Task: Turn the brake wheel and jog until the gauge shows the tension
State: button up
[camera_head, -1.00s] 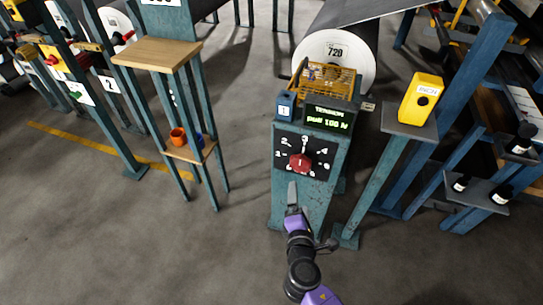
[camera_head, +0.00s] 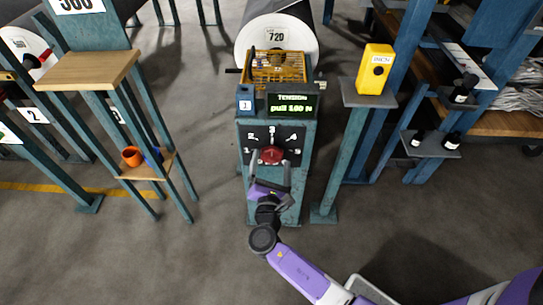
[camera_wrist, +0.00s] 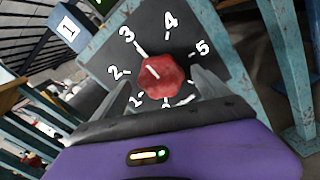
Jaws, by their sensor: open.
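The brake wheel is a small red knob (camera_head: 271,155) on a black dial plate (camera_head: 290,138) numbered around it. In the wrist view the knob (camera_wrist: 165,77) has a white mark pointing roughly toward 3. Above the dial, the tension gauge (camera_head: 293,104) shows green text, "pull" and what looks like 100 N; the digits are small. A yellow box (camera_head: 375,70) marked INCH, with a black button, stands on a post at the right. My gripper (camera_head: 271,168) is open just below the knob. Its fingers (camera_wrist: 168,90) lie either side of the knob's lower part; contact cannot be told.
A blue box marked 1 (camera_head: 245,98) sits left of the gauge. A yellow cage (camera_head: 275,67) and a grey roll marked 720 (camera_head: 275,37) stand behind. A wooden-topped stand (camera_head: 90,69) is at left. Bottles stand on a right shelf (camera_head: 432,146). Floor in front is open.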

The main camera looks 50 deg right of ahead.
aim_at(273, 158)
jog(key=shift+x, duration=1.6)
jog(key=shift+c, duration=0.3)
jog(key=shift+s, duration=0.1)
jog(key=c, duration=1.3)
jog(key=shift+f+b, duration=0.1)
jog(key=shift+b, duration=0.25)
jog(key=m+b, duration=0.2)
jog(key=m, duration=0.1)
jog(key=shift+f+m+b, duration=0.2)
jog(key=shift+m+b, duration=0.1)
jog(key=shift+b, duration=0.1)
jog(key=shift+m+b, duration=2.1)
jog(key=shift+m, duration=0.4)
jog(key=shift+r, duration=0.1)
